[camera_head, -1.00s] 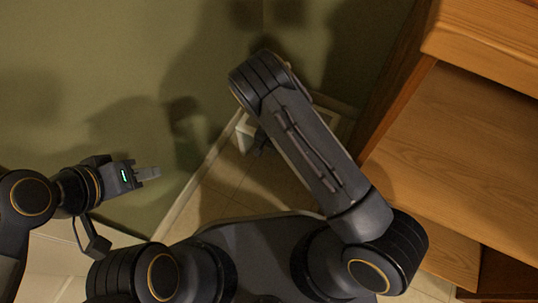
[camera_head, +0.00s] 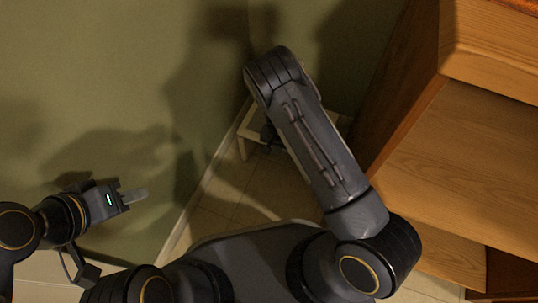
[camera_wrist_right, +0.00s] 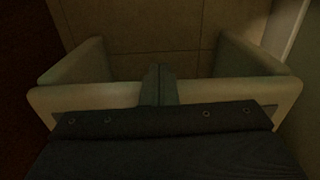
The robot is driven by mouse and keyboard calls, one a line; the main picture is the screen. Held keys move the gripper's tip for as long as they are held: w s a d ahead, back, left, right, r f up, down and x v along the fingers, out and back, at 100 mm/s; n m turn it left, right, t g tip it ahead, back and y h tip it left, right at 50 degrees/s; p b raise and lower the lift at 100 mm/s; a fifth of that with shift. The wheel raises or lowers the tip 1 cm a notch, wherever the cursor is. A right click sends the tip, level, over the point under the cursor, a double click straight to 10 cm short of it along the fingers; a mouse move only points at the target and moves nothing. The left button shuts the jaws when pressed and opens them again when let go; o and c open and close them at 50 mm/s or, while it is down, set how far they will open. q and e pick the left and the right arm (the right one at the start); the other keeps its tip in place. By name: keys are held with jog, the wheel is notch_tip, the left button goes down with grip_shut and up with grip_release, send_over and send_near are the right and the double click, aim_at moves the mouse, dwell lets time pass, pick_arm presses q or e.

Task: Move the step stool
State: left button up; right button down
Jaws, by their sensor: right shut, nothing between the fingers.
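The pale step stool (camera_head: 252,134) stands on the floor in the corner, largely hidden behind my right arm in the head view. In the right wrist view its pale front edge (camera_wrist_right: 85,95) runs across the picture, with side panels at left and right. My right gripper (camera_wrist_right: 160,85) is shut and empty, its fingers overlapping the middle of that edge in the picture; I cannot tell whether they touch it. My left gripper (camera_head: 138,195) is in front of the green wall at the left, far from the stool. Its fingers show edge-on, so its opening is unclear.
A wooden cabinet (camera_head: 465,135) stands close on the right of the stool and my right arm. A green wall (camera_head: 110,80) fills the left and back, with a pale baseboard (camera_head: 208,175). Tiled floor (camera_head: 235,195) lies between the stool and my base.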

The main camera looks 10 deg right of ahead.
jog(key=shift+w+d, duration=0.35)
jog(key=shift+w, duration=0.15)
jog(key=shift+r, duration=0.15)
notch_tip(320, 180, up, 8)
jog(key=p, duration=0.3)
jog(key=shift+f, duration=0.2)
